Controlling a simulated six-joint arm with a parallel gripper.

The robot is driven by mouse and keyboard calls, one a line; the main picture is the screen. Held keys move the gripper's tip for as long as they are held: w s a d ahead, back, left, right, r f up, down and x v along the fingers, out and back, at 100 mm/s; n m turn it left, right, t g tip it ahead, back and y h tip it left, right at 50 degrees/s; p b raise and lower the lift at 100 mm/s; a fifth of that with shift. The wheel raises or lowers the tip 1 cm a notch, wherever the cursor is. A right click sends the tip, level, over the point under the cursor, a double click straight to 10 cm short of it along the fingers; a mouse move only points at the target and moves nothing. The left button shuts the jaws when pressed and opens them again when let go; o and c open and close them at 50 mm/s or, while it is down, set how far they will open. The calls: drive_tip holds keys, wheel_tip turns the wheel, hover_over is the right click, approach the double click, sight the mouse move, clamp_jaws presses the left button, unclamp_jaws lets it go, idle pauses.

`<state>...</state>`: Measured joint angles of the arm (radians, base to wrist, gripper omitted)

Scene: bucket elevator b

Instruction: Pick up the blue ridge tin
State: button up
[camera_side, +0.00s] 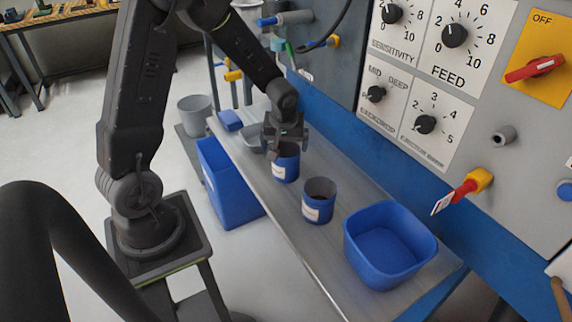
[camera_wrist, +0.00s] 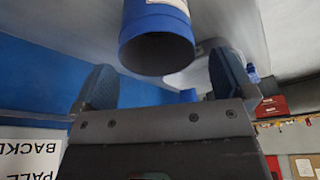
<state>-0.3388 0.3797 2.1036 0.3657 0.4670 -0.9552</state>
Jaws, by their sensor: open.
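Two blue tins with white labels stand on the bench in the side view. One tin (camera_side: 286,168) is under my gripper (camera_side: 288,142), and the other tin (camera_side: 318,207) stands nearer the camera. The label print is too small to read, so I cannot tell which is the blue ridge tin. In the side view the gripper overlaps the rim of the farther tin. In the wrist view my gripper (camera_wrist: 163,82) is open, with a finger at each side. A blue tin (camera_wrist: 157,35) with a dark open mouth shows beyond the gap. Nothing is held.
A blue square tub (camera_side: 388,240) sits at the bench's near end. A grey tray (camera_side: 252,138) and a small blue block (camera_side: 230,120) lie at the far end. A blue bin (camera_side: 225,185) stands beside the bench. A control panel (camera_side: 455,75) rises along the back.

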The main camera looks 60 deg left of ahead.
sight(286, 155)
drive_tip(key=shift+x, duration=3)
drive_tip(key=shift+w+d, duration=0.1)
drive_tip(key=c, duration=1.2)
drive_tip(key=shift+o, duration=0.2)
drive_tip(key=shift+r, duration=0.1)
